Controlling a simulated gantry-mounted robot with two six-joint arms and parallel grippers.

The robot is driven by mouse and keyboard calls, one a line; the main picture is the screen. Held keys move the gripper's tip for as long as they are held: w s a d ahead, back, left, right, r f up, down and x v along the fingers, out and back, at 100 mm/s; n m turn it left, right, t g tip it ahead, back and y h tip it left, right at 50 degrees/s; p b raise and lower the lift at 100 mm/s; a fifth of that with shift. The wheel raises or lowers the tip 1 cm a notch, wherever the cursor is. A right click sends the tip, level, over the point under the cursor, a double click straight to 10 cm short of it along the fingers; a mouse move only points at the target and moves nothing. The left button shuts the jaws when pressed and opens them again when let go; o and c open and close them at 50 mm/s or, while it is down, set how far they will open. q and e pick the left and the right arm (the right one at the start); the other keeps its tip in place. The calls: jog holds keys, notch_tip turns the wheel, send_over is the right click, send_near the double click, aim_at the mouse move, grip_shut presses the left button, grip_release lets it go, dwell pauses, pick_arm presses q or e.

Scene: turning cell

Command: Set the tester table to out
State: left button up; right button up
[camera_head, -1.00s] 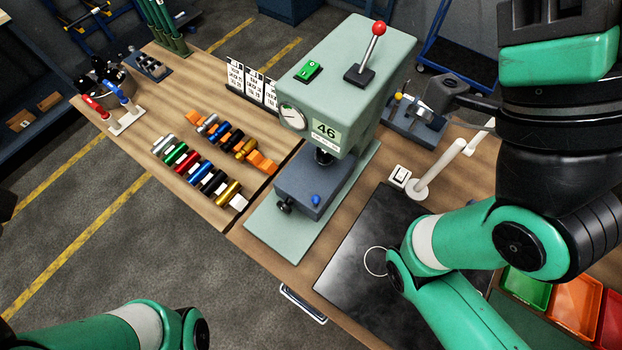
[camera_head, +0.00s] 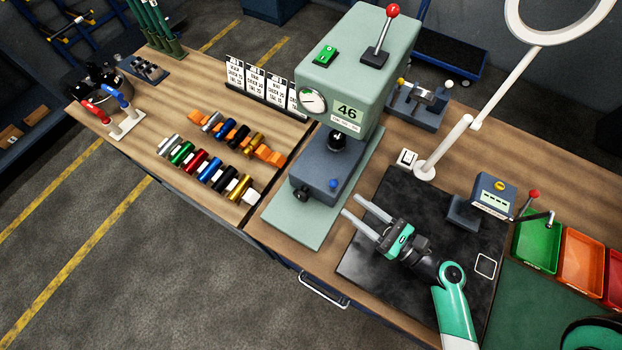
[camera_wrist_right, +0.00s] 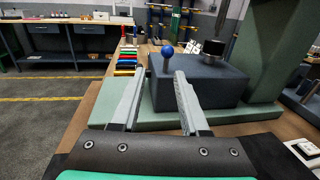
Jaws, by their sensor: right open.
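The pale green tester (camera_head: 357,80) stands mid-bench with a "46" display, a dial and a red-ball lever on top. Its blue-grey table block (camera_head: 322,166) sits on a green base plate (camera_head: 300,222) below the head. The block carries a small blue knob (camera_head: 333,184) and a black knob (camera_head: 301,194). My right gripper (camera_head: 351,206) is open and empty, its fingers pointing at the block from the right front. In the right wrist view the blue ball knob (camera_wrist_right: 168,52) shows beyond and between the fingertips (camera_wrist_right: 160,72), apart from them. My left gripper is out of view.
A dark mat (camera_head: 380,260) lies under my right arm. A small dark device (camera_head: 493,196), a white lamp stand (camera_head: 427,170) and coloured bins (camera_head: 538,240) are to the right. Coloured cylinders (camera_head: 210,170) lie in rows at left. The front of the base plate is clear.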

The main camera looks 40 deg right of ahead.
aim_at(323, 182)
jog(key=w, duration=1.1)
jog(key=shift+w+a+p, duration=0.15)
jog(key=shift+w+p, duration=0.1)
jog(key=shift+p, duration=0.15)
grip_shut()
